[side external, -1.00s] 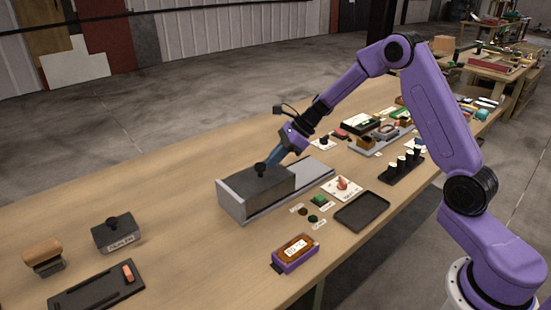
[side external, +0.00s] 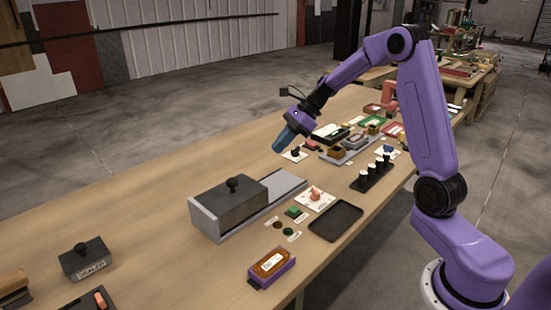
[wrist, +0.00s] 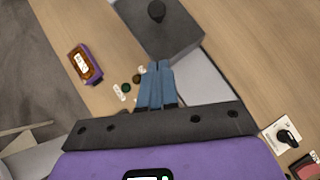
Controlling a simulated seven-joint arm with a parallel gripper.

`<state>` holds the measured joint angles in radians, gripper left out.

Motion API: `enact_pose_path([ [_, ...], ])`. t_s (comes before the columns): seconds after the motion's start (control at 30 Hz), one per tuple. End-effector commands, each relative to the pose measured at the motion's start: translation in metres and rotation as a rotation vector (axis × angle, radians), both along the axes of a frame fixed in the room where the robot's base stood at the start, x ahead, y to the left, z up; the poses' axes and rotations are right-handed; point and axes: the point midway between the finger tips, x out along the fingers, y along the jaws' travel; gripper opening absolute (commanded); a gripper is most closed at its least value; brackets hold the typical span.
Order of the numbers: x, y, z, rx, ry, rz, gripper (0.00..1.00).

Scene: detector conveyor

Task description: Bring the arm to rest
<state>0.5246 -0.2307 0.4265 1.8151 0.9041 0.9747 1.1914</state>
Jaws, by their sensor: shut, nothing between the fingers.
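My gripper (side external: 284,144) is shut and empty, with its blue fingers raised above the table, behind and to the right of the grey detector box. In the wrist view the two blue fingers (wrist: 157,84) lie together with nothing between them. The dark grey box (side external: 228,208) with a black knob (side external: 232,185) sits on the left part of the light grey conveyor base (side external: 285,186). The gripper is apart from the knob and box.
The table behind the conveyor is clear.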

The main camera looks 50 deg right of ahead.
Motion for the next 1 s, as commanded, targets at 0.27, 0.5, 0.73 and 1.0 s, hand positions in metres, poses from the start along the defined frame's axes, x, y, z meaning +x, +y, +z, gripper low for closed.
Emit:
enact_pose_path([
  [0.27, -0.038, 0.052, 0.005, -0.112, -0.069, 0.314, 0.0],
  [0.5, -0.112, 0.112, 0.006, -0.267, -0.208, 0.839, 0.0],
  [0.73, -0.188, 0.142, 0.005, -0.381, -0.368, 1.348, 0.0],
  [1.0, -0.27, 0.147, 0.002, -0.474, -0.591, 1.948, 0.0],
])
